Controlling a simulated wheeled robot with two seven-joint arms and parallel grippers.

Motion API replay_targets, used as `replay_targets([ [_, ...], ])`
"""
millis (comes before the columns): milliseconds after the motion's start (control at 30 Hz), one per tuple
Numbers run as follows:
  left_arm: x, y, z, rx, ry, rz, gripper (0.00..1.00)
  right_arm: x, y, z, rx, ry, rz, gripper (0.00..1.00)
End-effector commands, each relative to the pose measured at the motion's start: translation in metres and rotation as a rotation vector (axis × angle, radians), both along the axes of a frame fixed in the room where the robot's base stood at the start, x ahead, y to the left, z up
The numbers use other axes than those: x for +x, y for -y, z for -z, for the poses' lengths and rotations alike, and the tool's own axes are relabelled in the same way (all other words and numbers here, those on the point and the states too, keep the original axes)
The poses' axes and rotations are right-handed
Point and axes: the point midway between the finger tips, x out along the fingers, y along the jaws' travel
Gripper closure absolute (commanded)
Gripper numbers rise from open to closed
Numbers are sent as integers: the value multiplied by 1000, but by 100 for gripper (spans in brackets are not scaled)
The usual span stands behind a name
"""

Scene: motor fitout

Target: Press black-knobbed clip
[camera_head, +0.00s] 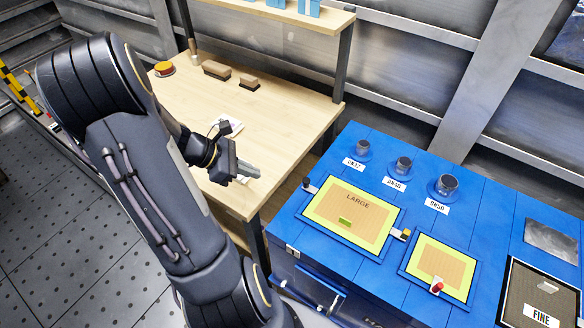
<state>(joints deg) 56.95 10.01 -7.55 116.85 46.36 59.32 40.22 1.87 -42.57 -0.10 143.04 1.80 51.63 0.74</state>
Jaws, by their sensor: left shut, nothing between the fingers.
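The clip with the black knob (307,183) stands at the upper left corner of the yellow-edged frame marked LARGE (320,211) on the blue bench. It is small, and I cannot tell whether it is pressed down. My left gripper (253,172) is shut and empty. It is over the right edge of the wooden table, to the left of the black knob and apart from it. My right gripper is not in view.
A yellow-knobbed clip (405,234) and a red-knobbed clip (437,287) sit by the frames. Several grey cups, one of them a large cup (446,185), stand at the bench's back. The wooden table (285,115) has a post and shelf (300,12). A gap separates table and bench.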

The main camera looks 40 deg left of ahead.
Motion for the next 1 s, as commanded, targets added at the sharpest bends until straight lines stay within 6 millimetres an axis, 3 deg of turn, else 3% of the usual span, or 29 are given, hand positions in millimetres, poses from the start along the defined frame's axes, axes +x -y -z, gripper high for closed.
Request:
replay_targets([
  [133,-3,-9,5,-31,-16,-52,100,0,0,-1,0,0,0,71],
  [567,3,-4,11,-31,-15,-47,100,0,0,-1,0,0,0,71],
  [1000,52,37,69,-33,-17,-45,100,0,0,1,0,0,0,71],
])
